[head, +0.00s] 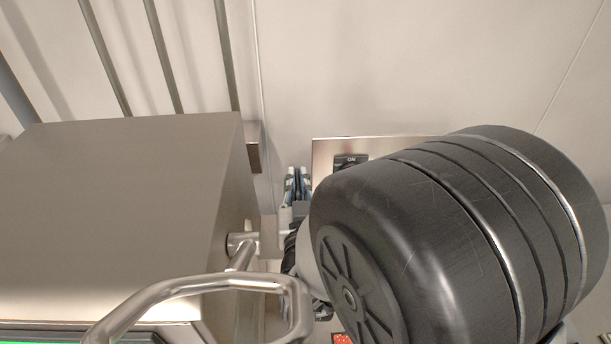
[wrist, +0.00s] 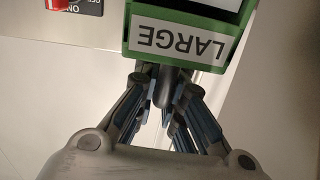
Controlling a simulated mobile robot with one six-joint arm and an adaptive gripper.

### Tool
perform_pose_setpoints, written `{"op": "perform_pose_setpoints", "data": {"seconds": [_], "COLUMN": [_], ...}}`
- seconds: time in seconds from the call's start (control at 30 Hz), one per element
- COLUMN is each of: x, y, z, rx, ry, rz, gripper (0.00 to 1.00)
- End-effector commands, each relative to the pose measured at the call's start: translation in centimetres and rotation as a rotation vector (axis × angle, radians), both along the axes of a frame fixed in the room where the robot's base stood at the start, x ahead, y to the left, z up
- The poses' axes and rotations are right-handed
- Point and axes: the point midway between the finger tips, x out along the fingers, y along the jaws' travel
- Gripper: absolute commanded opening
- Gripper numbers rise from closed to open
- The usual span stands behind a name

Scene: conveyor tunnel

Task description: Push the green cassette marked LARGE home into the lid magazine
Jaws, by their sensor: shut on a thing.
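The green cassette (wrist: 133,50) shows at the top of the wrist view, its white LARGE label upside down. My gripper (wrist: 168,88) is shut on a dark rounded grip (wrist: 169,86) at the cassette's near face. In the head view my gripper (head: 297,186) shows only as small blue-grey fingers between the steel housing and my own dark arm joint. The cassette cannot be made out there. The lid magazine cannot be told clearly in either view, and how deep the cassette sits is hidden.
A large steel housing (head: 120,190) fills the left of the head view, with a bent tubular handle (head: 190,285) in front. A steel switch panel (head: 330,152) marked ON is on the wall behind; its red switch (wrist: 56,4) shows in the wrist view. Room around the gripper is narrow.

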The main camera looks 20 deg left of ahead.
Motion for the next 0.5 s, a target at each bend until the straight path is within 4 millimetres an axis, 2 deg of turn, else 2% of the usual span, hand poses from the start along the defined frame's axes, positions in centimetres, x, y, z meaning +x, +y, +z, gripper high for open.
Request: {"op": "perform_pose_setpoints", "data": {"seconds": [0.23, 0.47, 0.5], "x": [0.0, 0.0, 0.0], "y": [0.1, 0.0, 0.0], "z": [-1.7, -1.8, -1.8], "rx": [0.002, 0.0, 0.0], "ry": [-0.001, 0.0, 0.0], "rz": [0.001, 0.001, 0.001], "gripper": [0.0, 0.0, 0.09]}}
